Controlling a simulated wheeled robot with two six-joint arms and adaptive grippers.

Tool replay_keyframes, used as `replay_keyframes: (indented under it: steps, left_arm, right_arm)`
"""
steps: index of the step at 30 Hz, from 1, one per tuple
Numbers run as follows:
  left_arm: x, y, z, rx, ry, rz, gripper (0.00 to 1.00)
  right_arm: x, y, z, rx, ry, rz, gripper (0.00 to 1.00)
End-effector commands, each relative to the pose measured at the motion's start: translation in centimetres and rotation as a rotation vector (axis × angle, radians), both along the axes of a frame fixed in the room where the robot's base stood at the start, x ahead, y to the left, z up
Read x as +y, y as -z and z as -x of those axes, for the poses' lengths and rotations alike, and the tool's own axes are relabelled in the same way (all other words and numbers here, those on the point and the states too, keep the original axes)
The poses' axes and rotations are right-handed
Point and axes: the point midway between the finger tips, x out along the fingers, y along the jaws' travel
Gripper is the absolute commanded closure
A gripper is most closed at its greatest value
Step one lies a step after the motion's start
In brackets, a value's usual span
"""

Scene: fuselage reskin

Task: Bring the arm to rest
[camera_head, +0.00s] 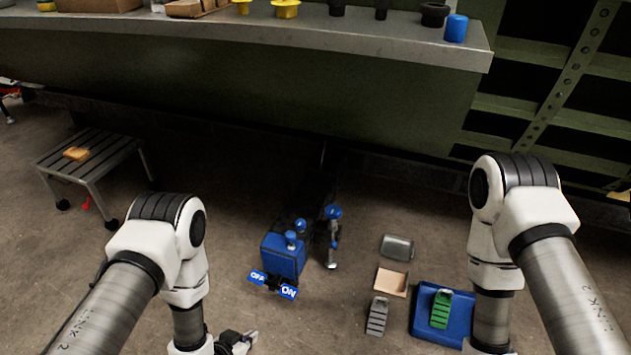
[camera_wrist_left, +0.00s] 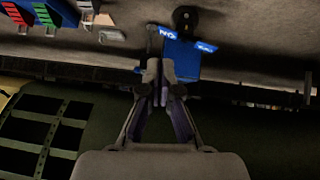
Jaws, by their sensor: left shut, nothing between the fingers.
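My left arm (camera_head: 160,245) comes in from the left, folded at the elbow, with its forearm pointing down. My left gripper (camera_head: 250,338) is at the bottom edge of the head view, in front of the blue machine. In the left wrist view its fingers (camera_wrist_left: 160,85) are together with nothing between them. My right arm (camera_head: 520,215) is bent in a similar way at the right. Its gripper is outside the head view.
A step stool (camera_head: 110,149) stands left, below a long bench (camera_head: 300,30).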

Motion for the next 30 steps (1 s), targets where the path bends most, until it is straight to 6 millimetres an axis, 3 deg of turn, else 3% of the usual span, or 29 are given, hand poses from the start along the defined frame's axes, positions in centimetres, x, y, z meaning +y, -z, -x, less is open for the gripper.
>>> replay_keyframes:
  steps: [1,11,14,18,24,30]
  left_arm:
    - [0.1,-1.5,-0.2,-0.003,-0.001,0.000,1.00]
    - [0.8,-8.8,-1.2,-0.022,-0.020,-0.001,1.00]
    - [1.4,-12.0,-1.2,-0.021,-0.033,-0.005,1.00]
    - [2.5,-17.7,-0.5,0.014,-0.064,-0.020,1.00]
    - [5.2,-27.6,3.4,0.173,-0.146,-0.070,1.00]
    - [7.6,-34.2,9.9,0.406,-0.234,-0.127,1.00]
  right_arm:
    - [0.0,-1.3,-0.1,-0.003,0.001,0.000,0.60]
    - [0.0,-7.3,0.0,-0.001,0.001,0.000,0.60]
    - [0.0,-9.9,0.0,-0.001,0.001,0.000,0.60]
    - [0.1,-15.1,0.1,-0.001,0.001,0.000,0.60]
    - [0.1,-24.5,0.1,-0.002,0.001,0.000,0.60]
    - [0.1,-30.7,0.2,-0.001,0.001,0.000,0.60]
